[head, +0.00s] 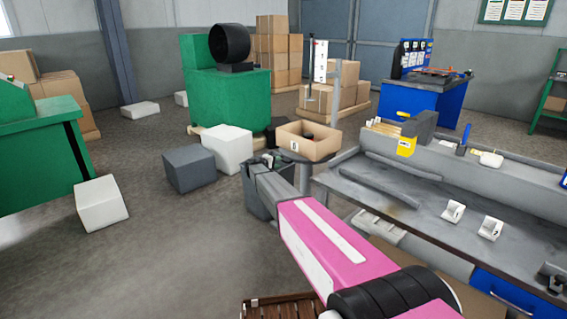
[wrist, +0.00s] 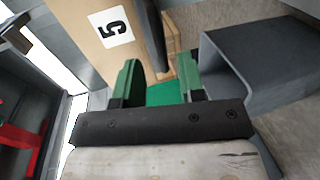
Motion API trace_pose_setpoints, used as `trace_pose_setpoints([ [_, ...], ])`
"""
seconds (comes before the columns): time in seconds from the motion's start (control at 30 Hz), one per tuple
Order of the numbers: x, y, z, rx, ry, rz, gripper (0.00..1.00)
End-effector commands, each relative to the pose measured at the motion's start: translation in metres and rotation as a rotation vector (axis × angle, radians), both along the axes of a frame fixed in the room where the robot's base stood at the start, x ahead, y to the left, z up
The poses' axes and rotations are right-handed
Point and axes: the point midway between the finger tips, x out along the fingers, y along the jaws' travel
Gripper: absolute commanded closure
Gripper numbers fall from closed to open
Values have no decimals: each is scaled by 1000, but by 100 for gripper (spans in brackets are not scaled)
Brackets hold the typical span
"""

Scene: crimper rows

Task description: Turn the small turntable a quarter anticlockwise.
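In the wrist view a cardboard face (wrist: 85,45) labelled 5 is left of the fingers. A dark strip (wrist: 152,35) extends above the gap between the fingers; I cannot tell whether either finger touches it. A green surface (wrist: 163,93) shows through the gap.
A grey open container (wrist: 260,65) lies right of the fingers. A workbench (head: 395,205) with several tools and white pieces is at right. White blocks (head: 228,148) and a grey block (head: 189,168) stand left of my arm. The floor at left is largely clear.

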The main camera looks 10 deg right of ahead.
Motion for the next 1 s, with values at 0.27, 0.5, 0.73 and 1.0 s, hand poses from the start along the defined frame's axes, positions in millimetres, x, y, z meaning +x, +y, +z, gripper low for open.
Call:
trace_pose_setpoints([
  [0.27, 27, -35, -10, 0, 0, -1, 63],
  [0.5, 30, -42, -11, 0, 0, 0, 63],
  [0.73, 30, -42, -11, 0, 0, 0, 96],
  [1.0, 25, -45, -11, 0, 0, 18, 100],
])
